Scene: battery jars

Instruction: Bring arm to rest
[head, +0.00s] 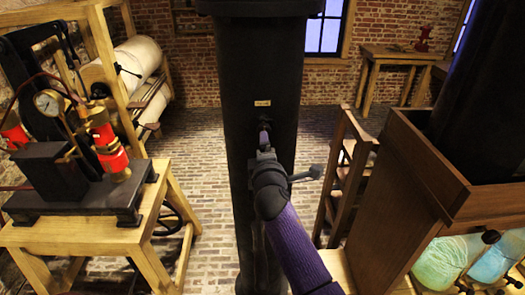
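One purple-sleeved arm of mine comes in from the bottom, right of centre, so I take it as my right arm. Its dark grey gripper (265,142) is at the front face of a tall black column (262,75), just below a small pale label (262,103). A small dark knob or fitting shows at the gripper's tip. Whether the gripper touches it, and how its fingers stand, I cannot tell. A grey bar (305,174) sticks out to the right beside the gripper. My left gripper is not in view.
At left a wooden stand (150,235) carries a black apparatus with a gauge (48,102) and red cylinders (110,150). At right are a wooden cabinet (400,205), wooden steps (345,175) and glowing jars (440,262). A small table (395,54) stands behind. Brick floor (205,150) is open left of the column.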

